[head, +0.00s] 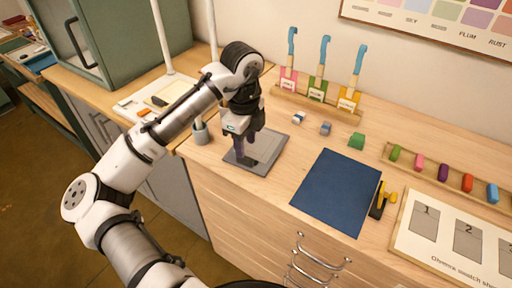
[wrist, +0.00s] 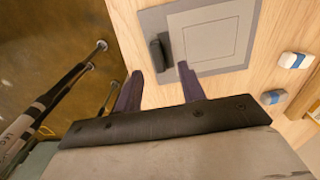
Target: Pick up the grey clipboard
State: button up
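The grey clipboard (head: 265,164) lies flat on the wooden worktop near its front edge, in the left-middle of the head view. It also shows at the top of the wrist view (wrist: 226,62), with a lighter grey panel and a dark clip (wrist: 160,55) at its left side. My gripper (head: 246,154) is over the clipboard, pointing down, and hides part of it in the head view. In the wrist view the two purple fingers of my gripper (wrist: 158,80) are apart with nothing between them. The clip lies just beyond the gap between the fingertips.
A dark blue mat (head: 338,190) lies to the right, with a yellow-and-black tool (head: 381,202) beside it. Small blue-and-white blocks (head: 299,118) and a green block (head: 356,141) lie behind. A grey cup (head: 201,133) stands left of the clipboard. Drawer handles (head: 318,262) stick out below.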

aim_at(259, 157)
jog(key=shift+a+f+p, duration=0.2)
jog(key=shift+f+p, duration=0.4)
jog(key=shift+f, duration=1.7)
grip_shut()
